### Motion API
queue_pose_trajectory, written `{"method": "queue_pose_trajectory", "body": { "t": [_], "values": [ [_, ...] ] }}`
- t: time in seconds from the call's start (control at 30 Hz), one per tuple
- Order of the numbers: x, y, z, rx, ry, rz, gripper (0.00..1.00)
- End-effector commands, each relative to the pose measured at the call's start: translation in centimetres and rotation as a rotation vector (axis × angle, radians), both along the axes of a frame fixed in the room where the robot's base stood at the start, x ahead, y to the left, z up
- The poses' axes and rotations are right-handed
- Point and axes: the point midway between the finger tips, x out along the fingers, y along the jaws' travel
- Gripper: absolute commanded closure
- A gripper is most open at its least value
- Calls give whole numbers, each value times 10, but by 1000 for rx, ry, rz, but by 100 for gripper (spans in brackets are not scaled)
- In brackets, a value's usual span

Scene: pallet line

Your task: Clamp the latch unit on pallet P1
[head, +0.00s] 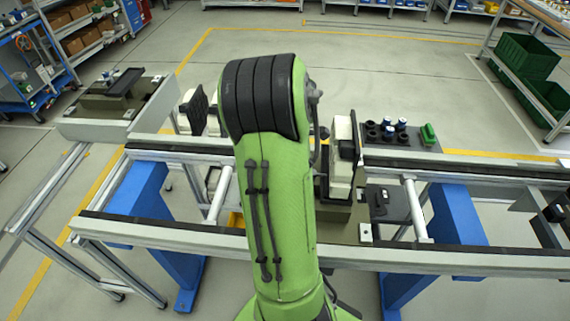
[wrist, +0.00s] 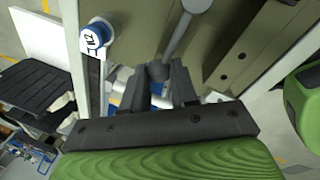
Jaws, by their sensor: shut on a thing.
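My gripper (wrist: 158,88) shows in the wrist view with its dark fingers shut on the grey knob of a lever (wrist: 178,35). The lever's rod runs up to a pale round end at the top edge of the picture. Behind it is an olive-grey plate (wrist: 225,50). In the head view my green arm covers the middle of the line and hides the gripper and the lever. An olive pallet (head: 346,232) shows to the right of the arm, with a black part (head: 386,203) at its side. I cannot make out which part is the latch unit, nor a P1 mark.
A blue-and-white labelled knob (wrist: 97,36) is left of the fingers. A cream block (head: 341,160) stands close to the arm's right. A dark tray (head: 396,137) with several small parts lies behind the rail. Another pallet (head: 112,103) rests at the left.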

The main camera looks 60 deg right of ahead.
Motion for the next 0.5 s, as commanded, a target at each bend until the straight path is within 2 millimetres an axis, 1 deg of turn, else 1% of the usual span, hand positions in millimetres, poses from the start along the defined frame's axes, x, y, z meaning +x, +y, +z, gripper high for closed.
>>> {"method": "queue_pose_trajectory", "body": {
  "t": [0.2,0.5],
  "values": [
    [-2,2,1,-8,-4,63,100],
    [-2,4,2,-6,-3,85,100]
  ]
}}
